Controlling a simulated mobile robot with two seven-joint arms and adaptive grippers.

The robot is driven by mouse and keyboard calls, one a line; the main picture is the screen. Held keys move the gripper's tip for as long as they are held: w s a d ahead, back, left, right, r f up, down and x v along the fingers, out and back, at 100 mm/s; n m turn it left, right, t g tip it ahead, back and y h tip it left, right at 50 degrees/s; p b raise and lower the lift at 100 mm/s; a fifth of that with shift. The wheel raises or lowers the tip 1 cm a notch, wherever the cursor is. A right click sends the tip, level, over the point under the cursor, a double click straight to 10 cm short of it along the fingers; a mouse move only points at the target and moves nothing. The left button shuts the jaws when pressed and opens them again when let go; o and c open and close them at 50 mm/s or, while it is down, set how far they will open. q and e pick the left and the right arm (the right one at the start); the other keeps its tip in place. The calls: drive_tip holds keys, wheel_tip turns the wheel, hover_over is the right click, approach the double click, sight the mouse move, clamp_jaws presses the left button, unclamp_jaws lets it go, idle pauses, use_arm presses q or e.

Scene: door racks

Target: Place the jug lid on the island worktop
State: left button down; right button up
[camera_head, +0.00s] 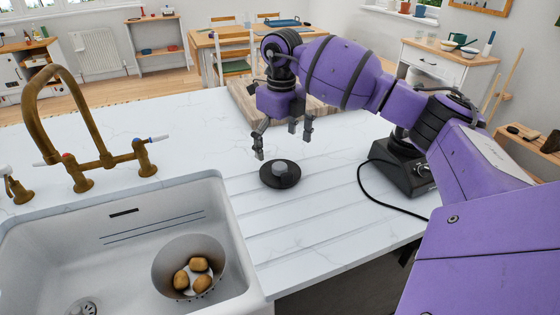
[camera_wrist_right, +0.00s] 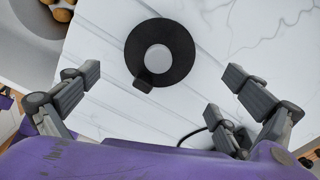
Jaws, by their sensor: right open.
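The jug lid, a round black disc with a grey knob (camera_head: 281,173), lies flat on the white marble island worktop (camera_head: 330,215), on the grooved part right of the sink. In the right wrist view the lid (camera_wrist_right: 160,52) shows with a small black tab on its rim. My right gripper (camera_head: 284,142) is open and empty above and just behind the lid, with its fingers pointing down. My left gripper is not in view.
A white sink (camera_head: 228,225) with a pot (camera_head: 162,262) of several potatoes lies at the left, behind it a brass tap (camera_head: 85,150). A wooden board (camera_head: 240,98) lies behind the gripper. A black appliance (camera_head: 390,170) with a cable stands at the right. The worktop's left back is clear.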

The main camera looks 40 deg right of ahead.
wheel_tip(320, 180, up, 5)
idle(0.3)
idle(0.4)
